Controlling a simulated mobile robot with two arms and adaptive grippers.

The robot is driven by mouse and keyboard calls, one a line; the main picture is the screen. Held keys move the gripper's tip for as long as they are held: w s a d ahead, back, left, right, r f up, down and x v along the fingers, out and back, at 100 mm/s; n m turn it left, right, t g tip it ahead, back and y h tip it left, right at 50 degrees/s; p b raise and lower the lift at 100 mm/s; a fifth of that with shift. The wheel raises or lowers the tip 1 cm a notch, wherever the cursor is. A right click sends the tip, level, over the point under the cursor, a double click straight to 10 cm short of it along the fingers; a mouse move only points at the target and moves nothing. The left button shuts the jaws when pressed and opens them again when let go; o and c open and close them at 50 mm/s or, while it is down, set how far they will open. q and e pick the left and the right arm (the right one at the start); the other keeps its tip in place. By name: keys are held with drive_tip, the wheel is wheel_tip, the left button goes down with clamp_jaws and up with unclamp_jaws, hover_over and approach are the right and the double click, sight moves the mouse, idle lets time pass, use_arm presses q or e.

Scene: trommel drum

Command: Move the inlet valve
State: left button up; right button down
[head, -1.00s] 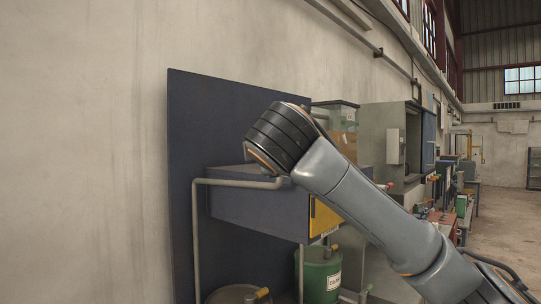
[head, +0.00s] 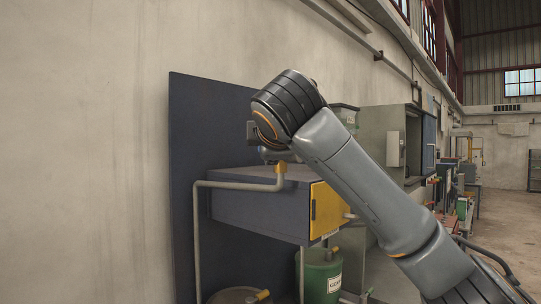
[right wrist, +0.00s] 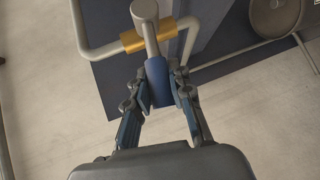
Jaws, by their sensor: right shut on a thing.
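The inlet valve has a yellow body (right wrist: 148,36) on a bent grey pipe, seen in the right wrist view. A grey lever (right wrist: 145,12) comes from it and ends in a blue grip (right wrist: 157,78). My right gripper (right wrist: 160,92) has its two fingers on either side of this blue grip and is shut on it. In the head view the yellow valve body (head: 281,168) shows at the pipe's bend, just below my right wrist. My right fingers and the blue grip are hidden there. My left gripper is in neither view.
The pipe (head: 235,185) runs along the front of a dark blue box with a yellow panel (head: 327,208). A dark backboard (head: 190,150) stands against the wall. A green drum (head: 320,272) stands below the box. Open floor (head: 500,220) lies to the right.

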drive_tip(key=shift+w+d+r+m+g+y, duration=0.15)
drive_tip(key=shift+r+m+g+y, duration=0.15)
drive_tip(key=shift+r+m+g, duration=0.25)
drive_tip(key=shift+w+d+r+m+g+y, duration=0.15)
drive_tip(key=shift+r+m+g+y, duration=0.2)
drive_tip(key=shift+r+g, duration=0.3)
drive_tip(key=shift+w+d+r+m+g, duration=0.25)
drive_tip(key=shift+r+m+g, duration=0.15)
drive_tip(key=shift+g, duration=0.1)
drive_tip(key=shift+y, duration=0.25)
drive_tip(key=c, duration=1.4)
unclamp_jaws()
drive_tip(key=shift+o, duration=1.2)
drive_tip(key=shift+w, duration=0.25)
